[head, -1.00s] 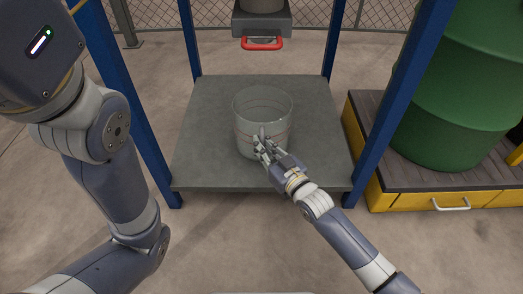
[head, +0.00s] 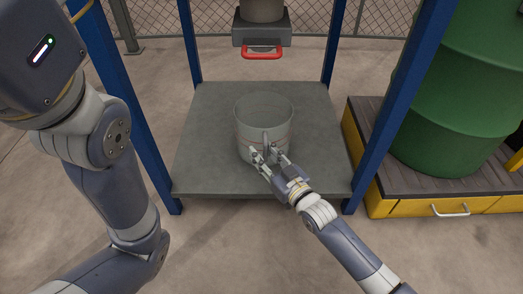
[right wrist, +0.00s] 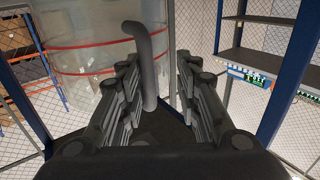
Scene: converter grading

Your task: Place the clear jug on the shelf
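The clear jug (head: 262,112), a see-through cylinder with a thin red line around it, stands upright on the grey shelf (head: 205,160) between blue posts. Its grey handle faces me. My right gripper (head: 268,157) is at the near side of the jug, its fingers spread to either side of the handle. In the right wrist view the handle (right wrist: 149,65) rises between the parted fingers, with a gap on its right side; contact on the left is unclear. The jug wall (right wrist: 90,55) is behind it. My left arm shows at the left, but its gripper is out of view.
A grey outlet block with a red handle (head: 262,55) hangs above the back of the shelf. A green drum (head: 450,100) stands on a yellow-sided platform at the right, beyond a blue post (head: 400,100). The shelf around the jug is clear.

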